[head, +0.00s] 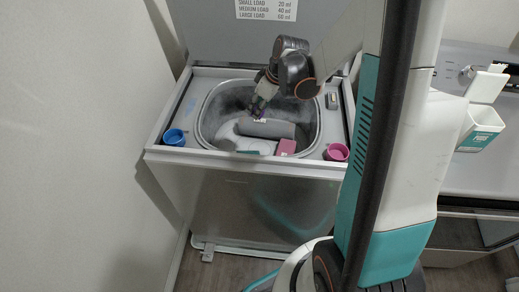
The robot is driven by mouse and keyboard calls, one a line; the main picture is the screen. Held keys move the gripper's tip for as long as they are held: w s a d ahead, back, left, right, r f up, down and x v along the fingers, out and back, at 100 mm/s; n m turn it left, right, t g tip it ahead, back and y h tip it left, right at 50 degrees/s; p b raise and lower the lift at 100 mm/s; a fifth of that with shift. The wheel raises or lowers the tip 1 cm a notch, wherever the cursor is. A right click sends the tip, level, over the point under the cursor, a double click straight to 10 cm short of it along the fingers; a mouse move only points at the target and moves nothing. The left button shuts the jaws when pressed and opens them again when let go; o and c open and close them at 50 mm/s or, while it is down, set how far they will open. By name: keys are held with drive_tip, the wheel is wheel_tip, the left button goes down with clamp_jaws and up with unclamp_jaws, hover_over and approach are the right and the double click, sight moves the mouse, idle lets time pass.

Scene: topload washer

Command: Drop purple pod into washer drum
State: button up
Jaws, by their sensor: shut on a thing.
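The topload washer stands in the middle with its lid (215,40) raised. Its drum (312,117) is open and holds several things. My gripper (257,111) reaches down over the drum opening from the upper right. It is shut on a small purple thing, which looks like the purple pod (257,104). The fingers hide most of the pod, and I cannot tell how far it is below the rim. A grey rolled cloth (270,129) lies in the drum just below the gripper. White cloth (229,134) and a pink block (286,147) are there too.
A blue cup (175,137) sits on the washer's left front corner and a pink cup (336,152) on the right front corner. A small grey item (331,100) lies on the right rim. A counter with a white dispenser (480,127) stands at right; a wall is at left.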

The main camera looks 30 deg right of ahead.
drive_tip(key=shift+d+f, duration=0.2)
drive_tip(key=shift+d, duration=0.05)
wheel_tip(320, 180, down, 19)
drive_tip(key=b, duration=0.7)
drive_tip(key=shift+f, duration=0.2)
drive_tip(key=shift+r, duration=0.1)
drive_tip(key=shift+f+b, duration=0.35)
drive_tip(key=shift+f, duration=0.1)
drive_tip(key=shift+f, duration=0.1)
drive_tip(key=o, duration=0.9)
